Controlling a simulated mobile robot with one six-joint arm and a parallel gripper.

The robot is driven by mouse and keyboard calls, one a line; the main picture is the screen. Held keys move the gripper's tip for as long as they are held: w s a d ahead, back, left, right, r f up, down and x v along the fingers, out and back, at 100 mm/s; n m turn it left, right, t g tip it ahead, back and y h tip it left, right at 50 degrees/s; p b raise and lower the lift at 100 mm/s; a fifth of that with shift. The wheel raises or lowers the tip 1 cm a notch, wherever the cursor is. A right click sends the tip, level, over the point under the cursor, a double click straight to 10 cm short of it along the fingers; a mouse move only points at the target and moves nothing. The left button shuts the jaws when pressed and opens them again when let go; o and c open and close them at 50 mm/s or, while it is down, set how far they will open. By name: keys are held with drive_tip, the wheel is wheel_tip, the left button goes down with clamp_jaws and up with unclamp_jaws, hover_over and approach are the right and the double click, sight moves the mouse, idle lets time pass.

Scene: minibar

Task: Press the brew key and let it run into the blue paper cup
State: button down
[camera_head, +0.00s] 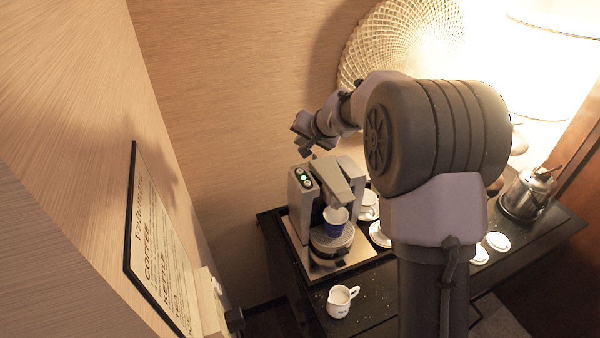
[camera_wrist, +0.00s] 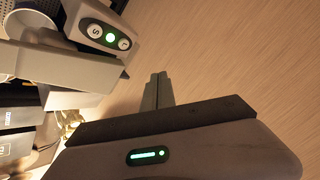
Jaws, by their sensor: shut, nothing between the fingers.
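The grey coffee machine (camera_head: 354,181) stands on a tray on the dark table. Its key panel (camera_head: 304,178) faces up, with a green light between two round white keys. In the wrist view the keys read S (camera_wrist: 94,31) and L (camera_wrist: 124,44), around the lit green light (camera_wrist: 110,38).
White cups (camera_head: 368,207) stand right of the machine, partly hidden by my arm. A metal kettle (camera_head: 528,194) stands at the right. The wood wall and a framed sign (camera_head: 155,240) bound the left.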

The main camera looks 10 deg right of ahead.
drive_tip(key=b, duration=0.5)
hover_over(302, 174)
wheel_tip(302, 174, down, 7)
drive_tip(key=shift+r, duration=0.1)
drive_tip(key=shift+f+b, duration=0.45)
drive_tip(key=shift+b, duration=0.1)
idle(1.0)
drive_tip(key=shift+f+b, duration=0.35)
drive_tip(key=shift+b, duration=0.25)
drive_tip(key=shift+f+b, duration=0.35)
drive_tip(key=shift+b, duration=0.1)
idle(0.4)
drive_tip(key=shift+r, duration=0.15)
drive_tip(key=shift+r+p, duration=0.5)
drive_tip(key=shift+r, duration=0.1)
drive_tip(key=shift+r, duration=0.15)
